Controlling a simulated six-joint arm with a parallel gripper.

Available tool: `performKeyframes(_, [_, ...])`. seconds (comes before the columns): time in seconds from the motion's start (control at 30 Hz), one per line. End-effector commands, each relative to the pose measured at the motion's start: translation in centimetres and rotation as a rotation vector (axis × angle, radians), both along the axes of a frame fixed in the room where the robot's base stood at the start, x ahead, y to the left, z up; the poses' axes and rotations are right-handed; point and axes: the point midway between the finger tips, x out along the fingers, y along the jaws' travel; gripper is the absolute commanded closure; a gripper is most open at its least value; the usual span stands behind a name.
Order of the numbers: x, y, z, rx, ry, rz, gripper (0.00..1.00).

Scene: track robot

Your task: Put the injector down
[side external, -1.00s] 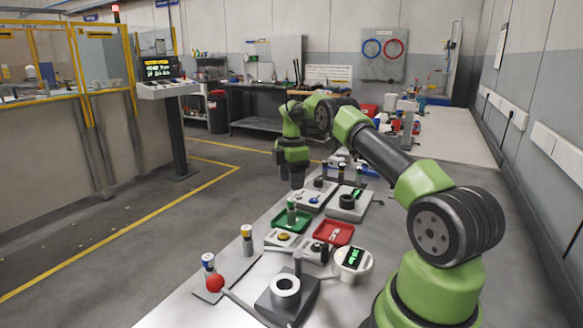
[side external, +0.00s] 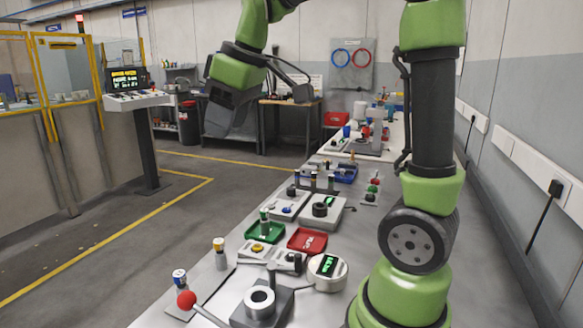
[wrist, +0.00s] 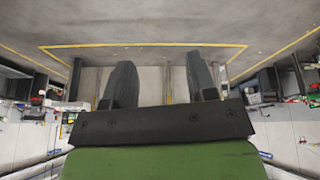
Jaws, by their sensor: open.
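My gripper (side external: 222,120) is raised high over the floor to the left of the bench. In the wrist view its two dark fingers (wrist: 162,82) stand apart with nothing between them. A slim upright part with a dark green body (side external: 264,224) stands in the green tray (side external: 280,234); it may be the injector, but I cannot tell for sure. A blue-topped cylinder (side external: 179,277) and a yellow-topped cylinder (side external: 220,246) stand at the bench's left edge. My gripper is well clear of all of them.
A red tray (side external: 318,247) with small parts lies right of the green one. A grey block with a ring (side external: 260,302), a red-knobbed lever (side external: 187,299) and a round gauge (side external: 327,270) are in front. Farther back are grey fixtures (side external: 320,217) and a blue holder (side external: 345,172).

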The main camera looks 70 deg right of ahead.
Motion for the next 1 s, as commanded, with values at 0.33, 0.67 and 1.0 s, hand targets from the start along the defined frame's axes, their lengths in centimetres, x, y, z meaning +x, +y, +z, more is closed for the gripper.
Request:
performKeyframes(0.33, [-11.7,7.6,-1.8,0.323,-0.165,-0.355,0.48])
performKeyframes(0.67, [-14.1,8.5,-3.5,0.425,-0.181,-0.455,0.48])
performKeyframes(1.0, [-14.1,8.5,-3.5,0.424,-0.180,-0.454,0.48])
